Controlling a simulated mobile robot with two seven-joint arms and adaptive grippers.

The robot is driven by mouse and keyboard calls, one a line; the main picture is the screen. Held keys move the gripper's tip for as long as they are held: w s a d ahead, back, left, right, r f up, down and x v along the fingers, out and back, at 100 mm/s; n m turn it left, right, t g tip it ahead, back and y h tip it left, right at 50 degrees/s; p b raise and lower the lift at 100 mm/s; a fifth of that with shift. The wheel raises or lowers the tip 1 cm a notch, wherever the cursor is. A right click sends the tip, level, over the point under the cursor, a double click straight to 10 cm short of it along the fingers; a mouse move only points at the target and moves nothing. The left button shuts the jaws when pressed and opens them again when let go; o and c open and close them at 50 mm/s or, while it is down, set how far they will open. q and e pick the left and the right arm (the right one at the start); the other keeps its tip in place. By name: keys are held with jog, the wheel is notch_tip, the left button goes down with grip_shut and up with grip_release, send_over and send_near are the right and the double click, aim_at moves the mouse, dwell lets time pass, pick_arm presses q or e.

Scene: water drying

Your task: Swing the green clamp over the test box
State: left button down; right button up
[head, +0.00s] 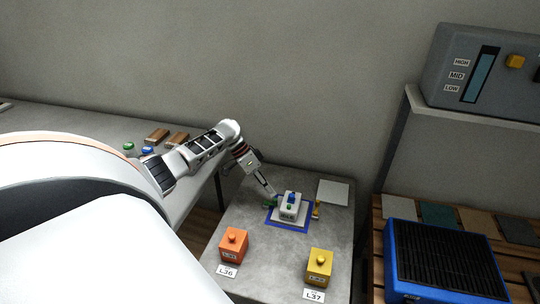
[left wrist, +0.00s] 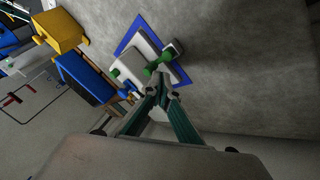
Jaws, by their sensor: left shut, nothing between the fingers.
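The pale test box (head: 289,212) sits inside a blue square outline on the grey table, with a blue part and a small green part on top. It also shows in the left wrist view (left wrist: 131,62). The green clamp (head: 269,203) is at the left side of the test box; in the left wrist view the green clamp (left wrist: 158,66) is a short bar beside the box. My left gripper (head: 270,191) reaches down from the upper left. Its fingertips (left wrist: 158,88) are together and empty, close to the clamp; I cannot tell whether they touch it. My right gripper is not in view.
An orange box (head: 233,245) and a yellow box (head: 319,267) stand in front on the table, with labels L36 and L37. A small yellow post (head: 317,209) is right of the test box. A pale tile (head: 333,192) lies behind it. A blue-framed black unit (head: 440,260) stands right.

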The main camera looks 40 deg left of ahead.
pick_arm(q)
jog(key=shift+s+p, duration=0.35)
jog(key=shift+s, duration=0.1)
jog(key=v, duration=1.2)
dwell(0.5)
